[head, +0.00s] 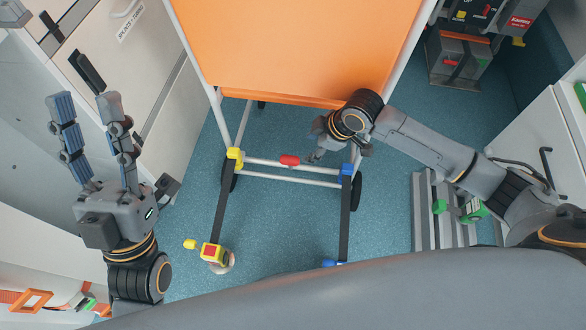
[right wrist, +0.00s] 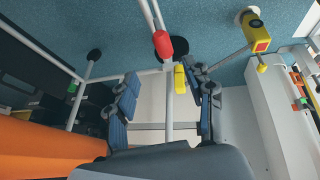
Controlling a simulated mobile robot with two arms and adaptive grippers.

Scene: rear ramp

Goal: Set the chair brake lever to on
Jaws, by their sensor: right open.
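The orange chair (head: 300,50) has a white tube frame. A red grip (head: 289,160), which looks like the brake lever, sits on its low crossbar; it also shows in the right wrist view (right wrist: 163,45). Whether it is set to on or off I cannot tell. My right gripper (head: 316,152) is just right of the red grip and partly hidden by its own wrist. In the right wrist view its fingers (right wrist: 160,80) are apart and empty, with the red grip beyond the tips. My left gripper (head: 86,100) is open and empty at the left, away from the chair.
Yellow (head: 235,157) and blue (head: 346,171) fittings hold dark straps to the frame. A yellow and red floor fitting (head: 212,252) stands at the front left. Cabinets line the left side; a grey ribbed step (head: 430,215) is at the right. Blue floor is clear between the straps.

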